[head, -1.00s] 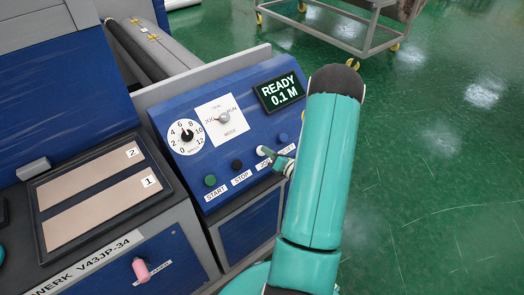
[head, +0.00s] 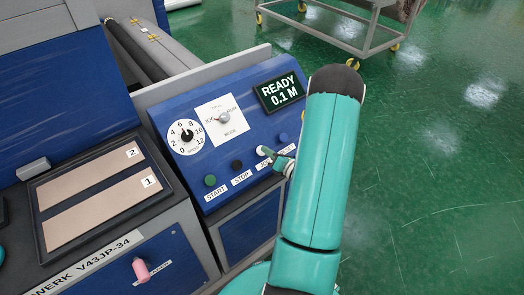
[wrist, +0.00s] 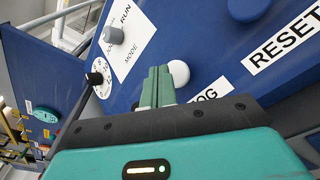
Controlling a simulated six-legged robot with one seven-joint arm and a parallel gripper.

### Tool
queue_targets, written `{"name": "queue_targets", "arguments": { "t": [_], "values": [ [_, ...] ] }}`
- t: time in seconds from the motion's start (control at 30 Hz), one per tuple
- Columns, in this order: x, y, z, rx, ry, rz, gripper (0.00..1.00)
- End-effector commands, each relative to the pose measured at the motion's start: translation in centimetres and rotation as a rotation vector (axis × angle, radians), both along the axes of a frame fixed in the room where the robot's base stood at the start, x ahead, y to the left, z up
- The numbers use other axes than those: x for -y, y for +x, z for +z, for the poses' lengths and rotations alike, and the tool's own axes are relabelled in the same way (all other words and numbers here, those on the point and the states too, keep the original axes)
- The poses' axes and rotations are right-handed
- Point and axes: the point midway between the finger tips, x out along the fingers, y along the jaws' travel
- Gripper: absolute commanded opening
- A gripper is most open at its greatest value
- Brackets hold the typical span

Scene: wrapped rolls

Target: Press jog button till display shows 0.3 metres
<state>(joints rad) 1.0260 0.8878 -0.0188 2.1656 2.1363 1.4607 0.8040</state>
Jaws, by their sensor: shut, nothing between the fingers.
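The display (head: 279,92) on the blue control panel reads "READY 0.1 M". The white jog button (head: 262,150) sits on the panel's lower row, above a label partly hidden by my gripper. It also shows in the wrist view (wrist: 179,73) as a white knob above the "OG" end of its label. My gripper (head: 267,153) is shut and empty, with its tip at or very near the jog button. In the wrist view the closed green fingers (wrist: 158,82) are just left of the button. I cannot tell whether they touch it.
Green START (head: 210,181) and black STOP (head: 237,164) buttons are left of jog, and the blue RESET button (head: 283,137) is right. The mode knob (head: 223,117) and speed dial (head: 186,134) are above. A cart (head: 330,32) stands behind on open green floor.

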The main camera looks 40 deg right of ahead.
Motion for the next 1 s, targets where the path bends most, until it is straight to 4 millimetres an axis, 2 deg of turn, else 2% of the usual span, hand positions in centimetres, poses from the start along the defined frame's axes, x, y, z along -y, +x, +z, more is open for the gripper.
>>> {"name": "queue_targets", "arguments": {
  "t": [1.0],
  "values": [
    [0.06, 0.55, -0.66, 0.000, 0.000, 0.000, 0.00]
  ]
}}
